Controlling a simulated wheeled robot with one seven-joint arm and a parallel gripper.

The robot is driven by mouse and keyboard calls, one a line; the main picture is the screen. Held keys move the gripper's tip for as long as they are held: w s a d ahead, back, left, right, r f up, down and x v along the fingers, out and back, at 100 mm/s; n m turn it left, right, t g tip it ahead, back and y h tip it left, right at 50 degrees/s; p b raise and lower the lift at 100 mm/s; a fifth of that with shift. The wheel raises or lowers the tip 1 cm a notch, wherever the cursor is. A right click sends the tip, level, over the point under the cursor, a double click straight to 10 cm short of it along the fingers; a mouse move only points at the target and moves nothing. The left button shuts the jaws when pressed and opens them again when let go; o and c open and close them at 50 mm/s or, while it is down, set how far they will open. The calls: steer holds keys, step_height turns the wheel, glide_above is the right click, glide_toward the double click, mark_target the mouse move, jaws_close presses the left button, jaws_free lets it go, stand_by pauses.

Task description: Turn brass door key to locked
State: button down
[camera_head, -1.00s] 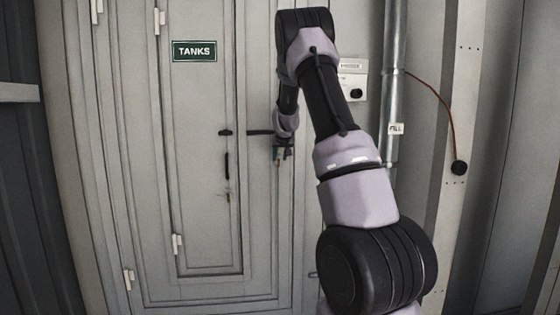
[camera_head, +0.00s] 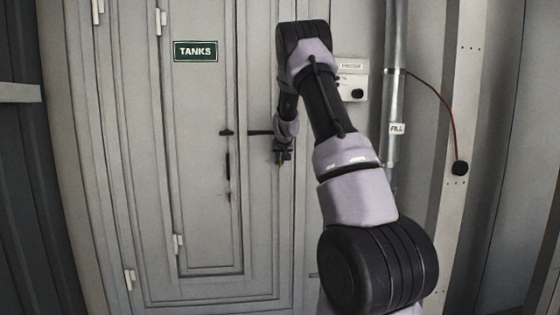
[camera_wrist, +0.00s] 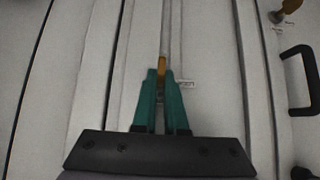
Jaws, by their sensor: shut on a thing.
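My gripper (camera_wrist: 162,76) has teal fingers, shut on a slim brass key (camera_wrist: 162,63) whose end shows between and beyond the fingertips. In the head view my gripper (camera_head: 281,158) is at the right side of the grey door (camera_head: 205,110), just below a dark horizontal bar (camera_head: 258,132). A small label (camera_wrist: 186,84) sits right beside the fingertips in the wrist view, too small to read. The key's slot and exact turn angle are hidden or too small to tell.
A second brass piece (camera_wrist: 290,8) is at the upper right of the wrist view, near a black handle (camera_wrist: 298,80). The head view shows that handle (camera_head: 228,167) left of my gripper. A white box (camera_head: 352,80) and pipe (camera_head: 395,100) stand right.

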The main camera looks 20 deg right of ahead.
steer(key=shift+d, duration=0.15)
steer(key=shift+s+d+f+m+t+y, duration=0.1)
steer(key=shift+d+f+m+t+y, duration=0.1)
steer(key=shift+m+t+y, duration=1.4)
steer(key=shift+s+d+f+m+t+y, duration=0.2)
steer(key=shift+m+t+y, duration=0.6)
steer(key=shift+m+y, duration=0.95)
steer(key=shift+w+d+f+m+t+y, duration=0.2)
steer(key=shift+m+t+y, duration=0.95)
steer(key=shift+y, duration=1.1)
steer(key=shift+s+a, duration=0.1)
steer(key=c, duration=1)
jaws_free()
steer(key=shift+a, duration=0.1)
steer(key=shift+o, duration=0.2)
steer(key=shift+f, duration=0.1)
